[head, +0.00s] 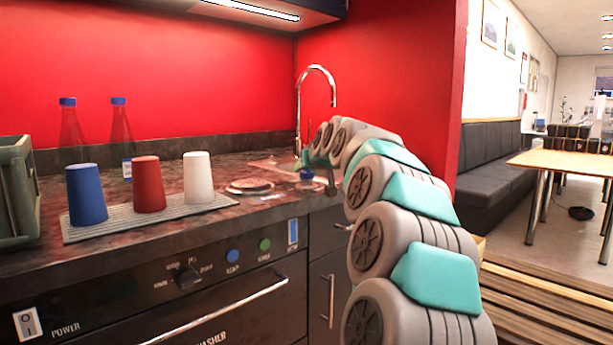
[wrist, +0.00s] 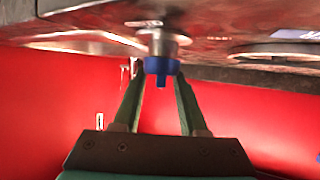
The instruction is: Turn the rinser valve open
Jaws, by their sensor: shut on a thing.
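The rinser valve has a blue knob (wrist: 160,67) on a short round metal base (wrist: 165,42), at the upper middle of the wrist view. The knob has a small tab at its end. In the head view the blue knob (head: 306,175) is small, at the counter by the sink. My gripper (wrist: 156,72) is shut on the knob, with one green finger on each side of it. In the head view my gripper (head: 307,167) points down at the knob, and its fingers are too small to make out clearly.
A tall curved tap (head: 299,110) stands behind my gripper. Round metal discs (head: 250,186) lie left of the knob. Blue (head: 87,195), red (head: 148,185) and white (head: 197,179) cups stand on a ridged mat (head: 125,229). Two bottles stand behind them. A red wall is close behind.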

